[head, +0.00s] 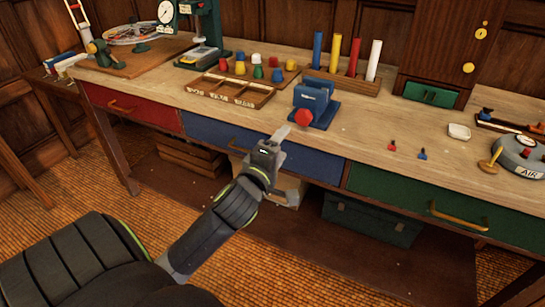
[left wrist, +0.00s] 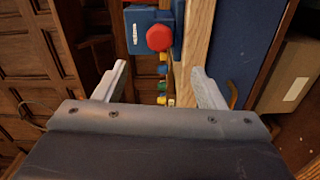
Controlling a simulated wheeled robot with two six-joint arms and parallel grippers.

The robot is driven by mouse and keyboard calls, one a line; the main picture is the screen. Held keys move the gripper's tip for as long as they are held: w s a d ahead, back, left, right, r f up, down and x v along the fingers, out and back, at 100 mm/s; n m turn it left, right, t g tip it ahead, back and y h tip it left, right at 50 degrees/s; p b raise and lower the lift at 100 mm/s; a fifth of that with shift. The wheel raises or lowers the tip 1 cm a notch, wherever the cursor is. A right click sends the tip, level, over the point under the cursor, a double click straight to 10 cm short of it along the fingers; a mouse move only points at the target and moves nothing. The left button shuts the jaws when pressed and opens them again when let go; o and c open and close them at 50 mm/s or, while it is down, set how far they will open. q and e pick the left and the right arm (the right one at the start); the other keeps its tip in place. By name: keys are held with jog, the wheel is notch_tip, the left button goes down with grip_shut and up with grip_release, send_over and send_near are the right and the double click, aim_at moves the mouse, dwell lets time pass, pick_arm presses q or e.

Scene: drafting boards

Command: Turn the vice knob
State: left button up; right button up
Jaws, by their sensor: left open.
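The blue vice (head: 316,97) stands near the front edge of the bench. Its red faceted vice knob (head: 304,118) faces the front. My left gripper (head: 281,136) is in front of the bench, below and left of the knob, apart from it. In the left wrist view, the vice knob (left wrist: 160,38) shows beyond the fingertips, roughly centred between them, with the blue vice (left wrist: 139,30) beside it. My left gripper (left wrist: 159,72) is open, with nothing between its fingers. My right gripper is not in view.
A wooden tray (head: 228,89) with compartments lies left of the vice. A wooden rack (head: 340,84) with coloured rods is behind it. Small red and blue pieces (head: 392,146) lie to the right. The blue drawer (head: 230,138) is below the bench top. Bare bench surrounds the vice's right side.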

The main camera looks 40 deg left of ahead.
pick_arm(q)
jog(key=shift+v, duration=2)
